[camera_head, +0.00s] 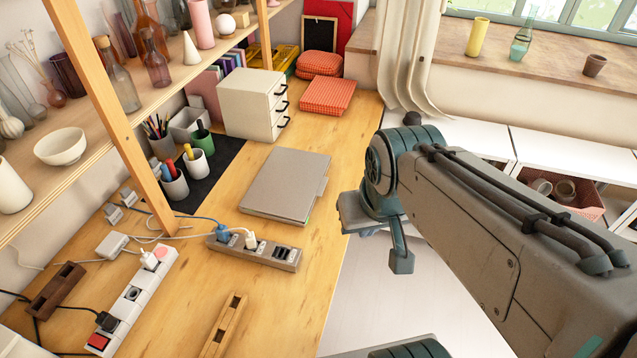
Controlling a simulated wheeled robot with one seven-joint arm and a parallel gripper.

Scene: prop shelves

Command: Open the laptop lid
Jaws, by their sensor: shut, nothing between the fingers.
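The laptop (285,184) is a flat grey slab lying closed on the wooden desk, near its right edge. A small tab sticks out at its right side, with a bit of green at the lower right corner. My gripper (402,262) is at the end of my arm, to the right of the laptop, beyond the desk edge over the pale floor. It is shut and empty, points downward and is apart from the laptop. My wrist hides part of the gripper.
A brown power strip (254,252) with plugs lies just in front of the laptop. A white drawer box (250,103) stands behind it, and pen cups (201,158) stand to its left. A shelf post (110,110) rises at left. A wooden block (224,326) lies in front.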

